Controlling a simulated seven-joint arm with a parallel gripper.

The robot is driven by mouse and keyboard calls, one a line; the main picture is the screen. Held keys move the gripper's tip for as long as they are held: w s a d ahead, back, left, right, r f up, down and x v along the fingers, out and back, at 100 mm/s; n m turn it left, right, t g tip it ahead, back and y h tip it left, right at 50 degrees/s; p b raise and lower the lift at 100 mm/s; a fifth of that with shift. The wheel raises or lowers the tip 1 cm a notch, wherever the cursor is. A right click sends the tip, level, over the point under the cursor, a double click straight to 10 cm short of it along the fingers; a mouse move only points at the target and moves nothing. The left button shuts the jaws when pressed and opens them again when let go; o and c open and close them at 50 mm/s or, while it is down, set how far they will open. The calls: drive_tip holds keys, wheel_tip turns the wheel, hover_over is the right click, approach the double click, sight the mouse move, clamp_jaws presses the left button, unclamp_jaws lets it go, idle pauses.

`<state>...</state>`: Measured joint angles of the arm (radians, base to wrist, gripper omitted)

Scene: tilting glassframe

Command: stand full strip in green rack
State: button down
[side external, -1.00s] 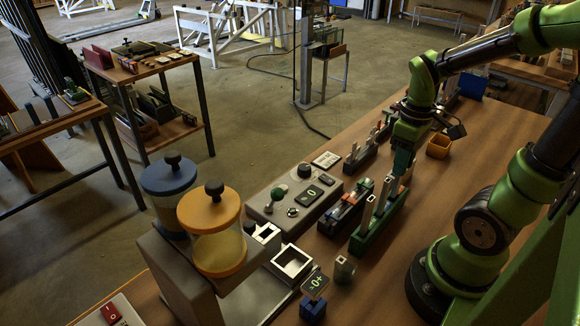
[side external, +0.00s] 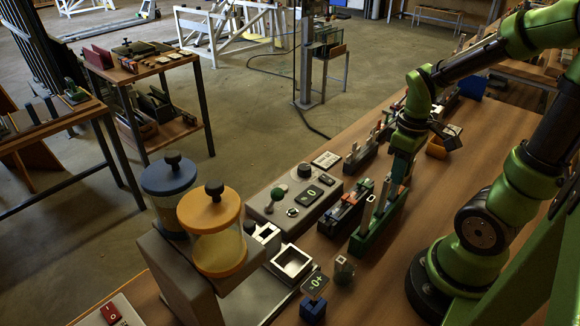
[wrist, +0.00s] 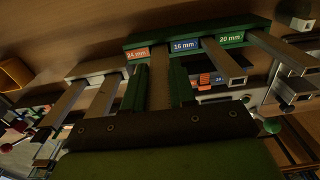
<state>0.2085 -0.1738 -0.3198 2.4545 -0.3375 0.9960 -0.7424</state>
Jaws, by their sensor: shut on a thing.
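The green rack (side external: 372,238) stands on the bench in front of my arm, with upright strips in it. In the wrist view the green rack (wrist: 205,42) has orange and blue size labels, and two strips (wrist: 225,60) (wrist: 283,48) stand to the right of my fingers. My gripper (side external: 399,182) is at the rack's far end. In the wrist view its two green fingers are shut on a grey-brown strip (wrist: 159,62). This strip runs to the rack beside the orange label; I cannot tell whether its foot is seated. How full it is does not show.
A blue-and-red rack (side external: 343,212) stands close to the left, and a dark rack (side external: 362,158) with strips behind it. A control box (side external: 293,207) and lidded jars (side external: 213,235) are further left. Bench right of the rack is clear.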

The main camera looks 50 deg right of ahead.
drive_tip(key=shift+f, duration=1.5)
drive_tip(key=c, duration=0.8)
unclamp_jaws()
drive_tip(key=shift+c, duration=0.2)
wheel_tip(320, 180, up, 17)
